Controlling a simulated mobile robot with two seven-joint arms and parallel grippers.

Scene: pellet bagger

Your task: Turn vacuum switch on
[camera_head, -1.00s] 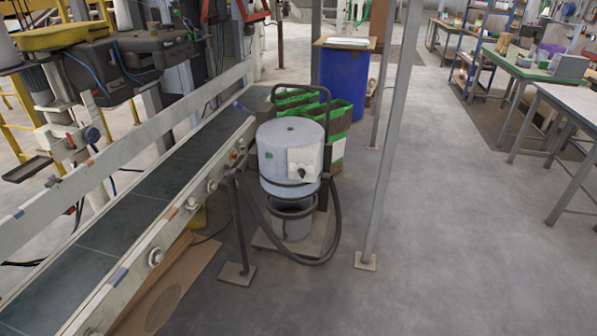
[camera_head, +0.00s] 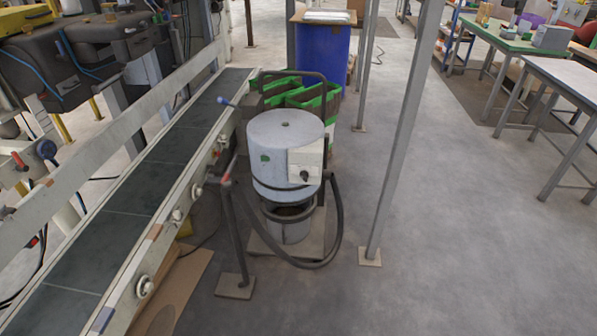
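The vacuum (camera_head: 281,165) is a grey-white drum on a lower canister, standing upright on a flat base near the middle of the view. A pale switch box (camera_head: 306,163) sits on its right front side. A small dark switch knob (camera_head: 304,175) shows on the box; its setting is too small to tell. A black hose (camera_head: 336,226) loops from the vacuum's right side down around its front. Neither of my grippers is in view.
A conveyor (camera_head: 142,195) runs along the left side, close to the vacuum. A metal post (camera_head: 396,150) on a floor plate stands to its right. Open floor (camera_head: 470,240) lies at right, with tables beyond.

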